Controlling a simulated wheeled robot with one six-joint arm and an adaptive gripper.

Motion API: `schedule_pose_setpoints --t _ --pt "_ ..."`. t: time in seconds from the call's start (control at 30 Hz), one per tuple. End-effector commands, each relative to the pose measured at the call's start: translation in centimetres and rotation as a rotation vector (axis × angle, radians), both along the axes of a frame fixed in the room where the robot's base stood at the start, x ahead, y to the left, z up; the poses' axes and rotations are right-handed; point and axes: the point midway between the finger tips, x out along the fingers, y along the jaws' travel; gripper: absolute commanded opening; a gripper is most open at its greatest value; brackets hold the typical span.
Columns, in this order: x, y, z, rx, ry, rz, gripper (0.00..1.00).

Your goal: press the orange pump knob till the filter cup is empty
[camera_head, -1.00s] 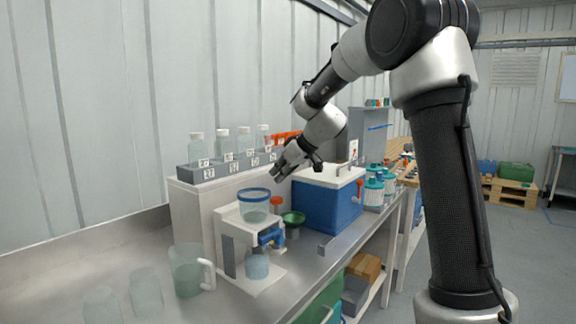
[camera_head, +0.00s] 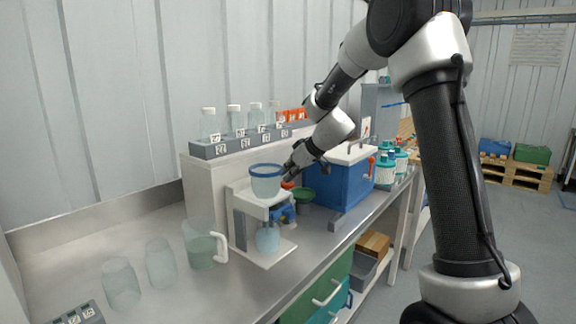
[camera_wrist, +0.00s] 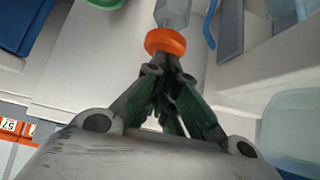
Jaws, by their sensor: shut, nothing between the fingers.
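The orange pump knob (camera_wrist: 166,41) is just ahead of my gripper (camera_wrist: 166,72) in the wrist view; I cannot tell if the fingertips touch it. In the head view the knob (camera_head: 287,185) shows only partly, behind the filter cup and below my gripper (camera_head: 287,174). My gripper is shut and empty. The clear filter cup (camera_head: 266,186) has a blue rim and stands upright on the white stand (camera_head: 240,215); a pale tint shows in it, but its liquid level is unclear. A lower cup (camera_head: 268,239) with bluish contents stands beneath it.
A blue box (camera_head: 335,187) stands right of the knob, with a green funnel (camera_head: 302,197) between. A jug (camera_head: 200,245) and two clear beakers (camera_head: 121,283) are on the bench at left. A bottle rack (camera_head: 225,146) is behind.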

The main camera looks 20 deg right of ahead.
Motion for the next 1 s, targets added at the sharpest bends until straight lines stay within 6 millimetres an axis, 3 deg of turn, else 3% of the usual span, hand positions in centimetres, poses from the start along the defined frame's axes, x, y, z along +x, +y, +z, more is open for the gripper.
schedule_pose_setpoints --t 0.13,0.53,0.67,0.8,1.0 --pt "-0.1 0.0 -1.5 -0.002 0.002 0.000 0.00" --pt "-0.2 -0.1 -1.4 -0.004 0.004 0.001 0.00" --pt "-0.2 -0.3 0.3 -0.003 -0.001 0.000 0.00" --pt "-0.4 -0.7 3.3 -0.003 -0.007 -0.002 0.00" --pt "-3.3 -2.8 6.6 -0.003 -0.006 -0.003 0.00"
